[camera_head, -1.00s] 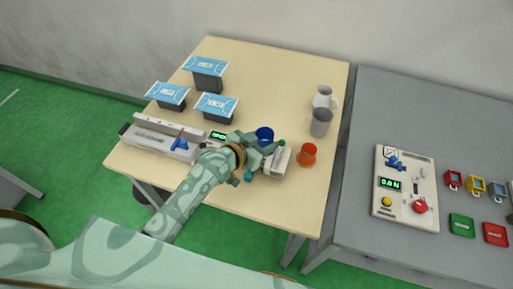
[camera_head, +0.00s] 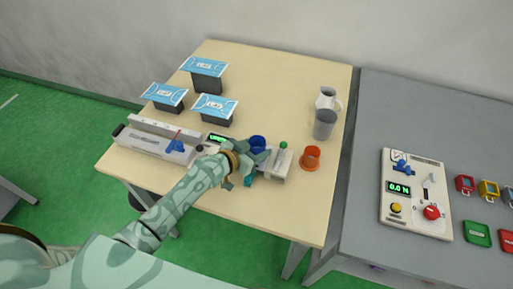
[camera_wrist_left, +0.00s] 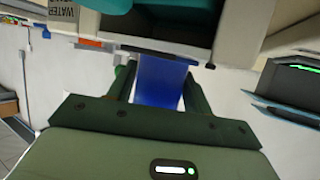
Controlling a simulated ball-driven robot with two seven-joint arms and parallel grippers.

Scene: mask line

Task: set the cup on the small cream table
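A blue cup (camera_head: 257,142) is at my left gripper (camera_head: 258,153), beside a pale dispenser with a green-knobbed lever (camera_head: 278,162). In the left wrist view the blue cup (camera_wrist_left: 160,80) sits between the two green fingers, which look closed against its sides. Whether its base touches the tabletop is hidden. A pale housing lettered "WATER" (camera_wrist_left: 62,15) is just above it in that view. The cream table (camera_head: 275,75) is under the dispenser and the gripper. My right gripper is not in view.
An orange cup (camera_head: 311,157), grey cup (camera_head: 324,125) and white jug (camera_head: 327,100) stand at the table's right. Blue-topped boxes (camera_head: 215,107) and a long pale device (camera_head: 155,142) are left. A grey table (camera_head: 365,130) adjoins. The cream table's back middle is clear.

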